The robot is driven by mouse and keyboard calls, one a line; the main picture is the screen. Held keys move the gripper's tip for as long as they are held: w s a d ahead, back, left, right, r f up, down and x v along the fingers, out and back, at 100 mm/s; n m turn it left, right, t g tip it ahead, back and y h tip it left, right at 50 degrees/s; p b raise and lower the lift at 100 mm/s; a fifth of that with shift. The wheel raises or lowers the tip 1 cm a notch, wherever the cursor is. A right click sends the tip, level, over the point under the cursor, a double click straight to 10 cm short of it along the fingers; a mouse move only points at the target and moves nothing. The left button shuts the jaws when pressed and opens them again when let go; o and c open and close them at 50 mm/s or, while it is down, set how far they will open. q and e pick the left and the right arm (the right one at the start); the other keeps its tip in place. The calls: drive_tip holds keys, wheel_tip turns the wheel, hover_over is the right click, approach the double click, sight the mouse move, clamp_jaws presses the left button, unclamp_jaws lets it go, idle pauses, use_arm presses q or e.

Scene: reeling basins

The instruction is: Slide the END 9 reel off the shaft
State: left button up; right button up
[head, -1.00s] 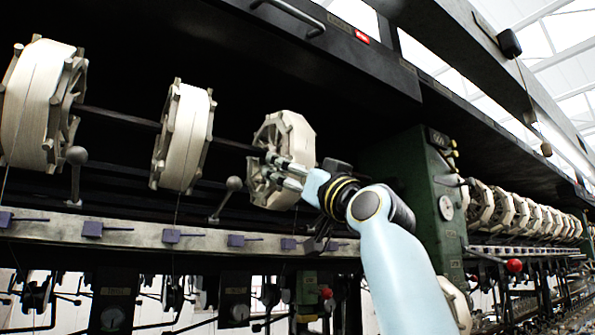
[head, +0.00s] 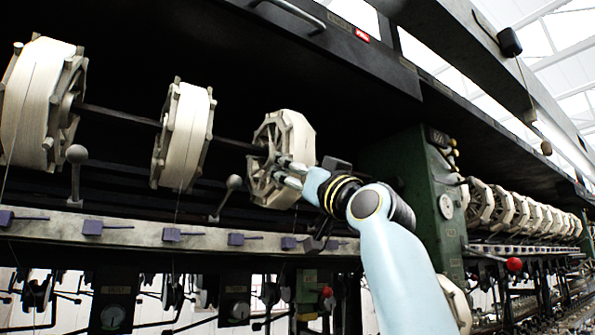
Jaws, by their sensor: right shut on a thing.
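The reel (head: 299,139) at the right end of the near row is a pale, many-sided drum with an open spoked face. No END 9 label is readable, but this is the reel at my gripper. The dark shaft (head: 232,143) runs in from the left to its hub. The reel hangs upright in line with the shaft. Whether its hub is still around the shaft I cannot tell. My left gripper is not in view.
Two more pale reels, one in the middle (head: 186,137) and one at left (head: 36,105), sit on the shaft. Ball-ended levers (head: 233,183) stand between reels. A pale rail (head: 130,234) runs below. A green post (head: 417,190) stands close right of my arm.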

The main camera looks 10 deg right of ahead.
drive_tip(key=shift+r, duration=0.45)
idle(0.5)
drive_tip(key=w+d+b, duration=0.2)
drive_tip(key=d, duration=0.4)
drive_tip(key=w+d+b, duration=0.2)
drive_tip(key=d, duration=0.5)
drive_tip(key=shift+w+d, duration=0.15)
drive_tip(key=shift+w, duration=0.2)
drive_tip(key=w+d+b, duration=0.4)
drive_tip(key=d+b, duration=0.4)
drive_tip(key=d, duration=0.5)
drive_tip(key=shift+w, duration=0.4)
